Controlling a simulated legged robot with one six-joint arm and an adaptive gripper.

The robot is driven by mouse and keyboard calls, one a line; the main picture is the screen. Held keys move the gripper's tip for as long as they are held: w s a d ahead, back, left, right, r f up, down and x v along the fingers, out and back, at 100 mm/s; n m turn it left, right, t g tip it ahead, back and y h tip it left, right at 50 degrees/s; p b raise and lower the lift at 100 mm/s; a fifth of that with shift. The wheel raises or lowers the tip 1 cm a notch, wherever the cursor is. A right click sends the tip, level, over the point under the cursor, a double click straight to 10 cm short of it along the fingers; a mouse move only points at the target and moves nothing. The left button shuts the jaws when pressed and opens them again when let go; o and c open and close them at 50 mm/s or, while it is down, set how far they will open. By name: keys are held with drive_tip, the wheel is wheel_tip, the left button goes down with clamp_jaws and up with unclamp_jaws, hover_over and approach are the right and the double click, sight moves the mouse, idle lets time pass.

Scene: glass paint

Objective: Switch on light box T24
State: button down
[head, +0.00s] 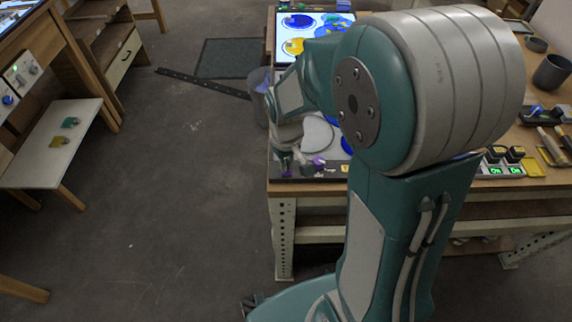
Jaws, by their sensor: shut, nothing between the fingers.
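A flat panel with a black front rim (325,172) lies at the left front corner of the bench, with pale grey and blue round pieces on it. Its surface looks dull, not glowing. A small purple part (319,161) and a yellow mark (345,168) show near its front rim. Behind it a lit light box (284,56) glows white under blue and yellow discs. I cannot read T24 on either. My gripper (287,166) is shut and empty, pointing down at the panel's left front corner; contact cannot be told. My arm hides much of both.
A unit with green "On" displays (500,171) sits on the bench's right. A dark cup (551,73) stands behind it. A grey bin (259,95) stands left of the bench. Another bench (60,45) with knobs is at far left.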

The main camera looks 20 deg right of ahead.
drive_tip(key=shift+f, duration=0.3)
drive_tip(key=shift+r, duration=3.55)
drive_tip(key=s+r+m+t, duration=0.2)
drive_tip(key=s+r+t, duration=0.3)
drive_tip(key=s+r, duration=0.6)
drive_tip(key=s, duration=0.3)
drive_tip(key=shift+t, duration=0.3)
drive_tip(key=shift+s+r, duration=0.1)
